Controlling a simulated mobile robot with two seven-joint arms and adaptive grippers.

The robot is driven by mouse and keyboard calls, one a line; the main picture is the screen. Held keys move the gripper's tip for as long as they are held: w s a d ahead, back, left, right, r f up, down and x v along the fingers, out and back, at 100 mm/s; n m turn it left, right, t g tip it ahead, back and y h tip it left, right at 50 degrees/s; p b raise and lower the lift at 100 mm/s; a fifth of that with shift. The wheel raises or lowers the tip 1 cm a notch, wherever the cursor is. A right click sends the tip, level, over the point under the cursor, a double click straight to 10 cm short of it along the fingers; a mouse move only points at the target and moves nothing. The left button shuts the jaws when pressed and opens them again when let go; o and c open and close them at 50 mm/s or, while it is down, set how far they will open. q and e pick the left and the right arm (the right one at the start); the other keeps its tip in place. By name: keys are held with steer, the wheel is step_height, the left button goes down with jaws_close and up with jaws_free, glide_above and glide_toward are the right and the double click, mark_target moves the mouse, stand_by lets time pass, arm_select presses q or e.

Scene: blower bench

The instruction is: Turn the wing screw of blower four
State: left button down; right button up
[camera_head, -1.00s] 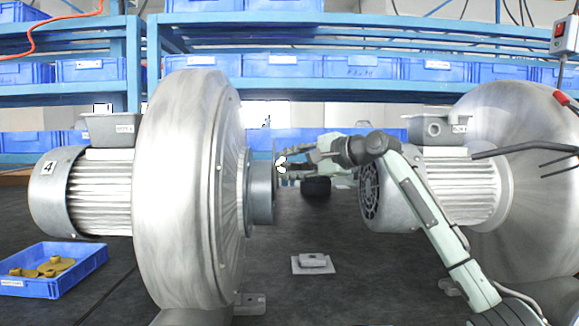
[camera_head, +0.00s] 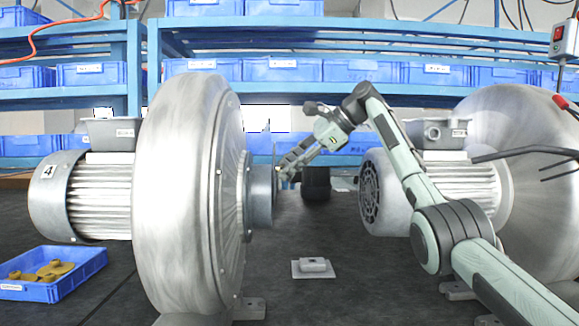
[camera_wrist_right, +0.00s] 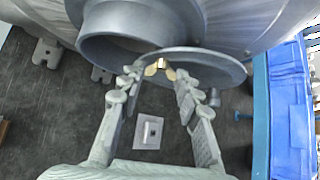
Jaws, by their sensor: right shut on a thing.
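Blower four (camera_head: 190,190) stands on the left of the bench, its motor marked "4" and its outlet pipe (camera_head: 260,195) facing right. A round plate (camera_wrist_right: 215,66) sits by the pipe's mouth in the right wrist view. The small brass wing screw (camera_wrist_right: 160,68) shows at the plate's edge, between the fingertips. My right gripper (camera_wrist_right: 158,80) is shut on the wing screw; in the head view its fingers (camera_head: 286,172) slope down and left to the pipe's mouth, where they hide most of the screw. My left gripper is not in view.
A second blower (camera_head: 525,150) stands at the right, behind my right arm. A blue tray (camera_head: 50,290) with yellow parts is at front left. A small block on a white plate (camera_head: 314,267) lies on the dark bench. Blue shelves and bins line the back.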

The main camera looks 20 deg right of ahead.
steer(key=shift+g, duration=0.4)
stand_by(0.3)
steer(key=o, duration=1.2)
steer(key=shift+c, duration=0.2)
steer(key=v, duration=1.2)
steer(key=shift+f, duration=0.15)
steer(key=shift+f, duration=0.1)
